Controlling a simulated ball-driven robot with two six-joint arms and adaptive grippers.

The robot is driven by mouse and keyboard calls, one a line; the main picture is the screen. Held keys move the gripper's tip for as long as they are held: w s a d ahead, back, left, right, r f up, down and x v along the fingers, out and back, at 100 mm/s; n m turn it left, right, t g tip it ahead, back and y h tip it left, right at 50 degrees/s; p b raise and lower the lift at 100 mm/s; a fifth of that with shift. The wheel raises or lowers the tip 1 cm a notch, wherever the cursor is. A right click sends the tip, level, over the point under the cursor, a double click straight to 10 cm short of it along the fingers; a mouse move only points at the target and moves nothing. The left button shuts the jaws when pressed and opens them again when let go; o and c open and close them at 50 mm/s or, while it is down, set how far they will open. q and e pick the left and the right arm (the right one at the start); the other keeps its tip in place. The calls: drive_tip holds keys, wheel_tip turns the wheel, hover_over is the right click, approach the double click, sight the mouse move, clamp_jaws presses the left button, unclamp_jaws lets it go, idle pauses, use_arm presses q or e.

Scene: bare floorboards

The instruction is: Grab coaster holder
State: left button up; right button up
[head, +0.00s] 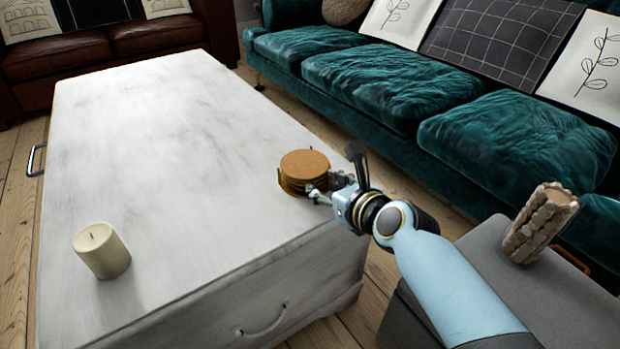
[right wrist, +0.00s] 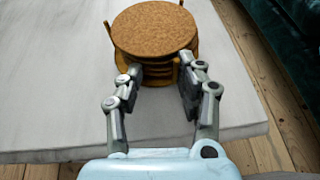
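The coaster holder (head: 284,185) is a gold-coloured rack with a stack of round cork coasters (head: 305,164). It stands upright near the right edge of the white chest. My right gripper (head: 325,192) is at its near right side. In the right wrist view the two fingers of my right gripper (right wrist: 158,88) are spread apart. Their tips reach the near side of the holder (right wrist: 109,30), below the top coaster (right wrist: 154,29). I cannot tell whether they touch it. My left gripper is not in view.
The white chest (head: 170,130) has a cream candle (head: 101,251) at its near left. A teal sofa (head: 385,85) stands beyond its right side, and a brown sofa (head: 100,45) at the back. A textured block (head: 540,222) stands on a grey surface at right. The chest top's middle is clear.

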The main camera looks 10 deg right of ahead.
clamp_jaws()
drive_tip(key=shift+r, duration=0.15)
idle(0.4)
